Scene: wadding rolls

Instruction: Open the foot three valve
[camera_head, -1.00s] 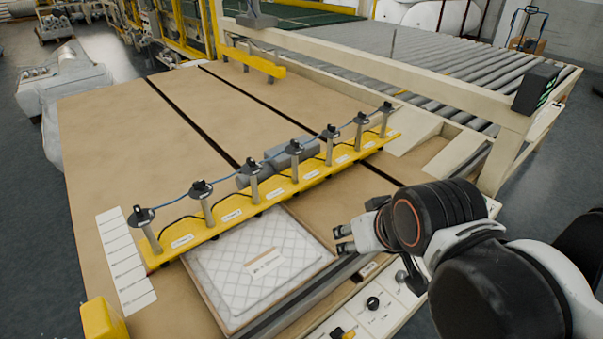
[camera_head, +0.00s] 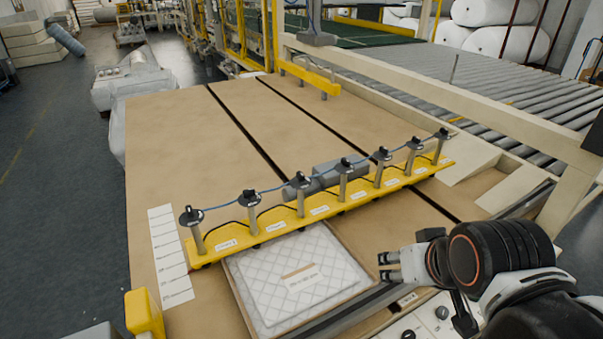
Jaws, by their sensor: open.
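A yellow bar (camera_head: 270,236) crosses the table and carries a row of several upright grey posts with black valve knobs on top, joined by a blue hose. The leftmost valve (camera_head: 191,216) and the one beside it (camera_head: 250,197) stand at the left end; further valves, such as one near the middle (camera_head: 345,164), run to the right end. White labels on the bar are too small to read, so I cannot tell which is foot three. My gripper (camera_head: 383,267) is open and empty, in front of and to the right of the bar, apart from every valve.
A quilted white pad (camera_head: 300,275) lies in front of the bar. A white label strip (camera_head: 172,262) is at the left. A control panel with knobs (camera_head: 425,322) is below my arm. A beige frame (camera_head: 440,90) and rollers (camera_head: 500,95) stand behind right. The brown table (camera_head: 190,130) is largely clear behind the bar.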

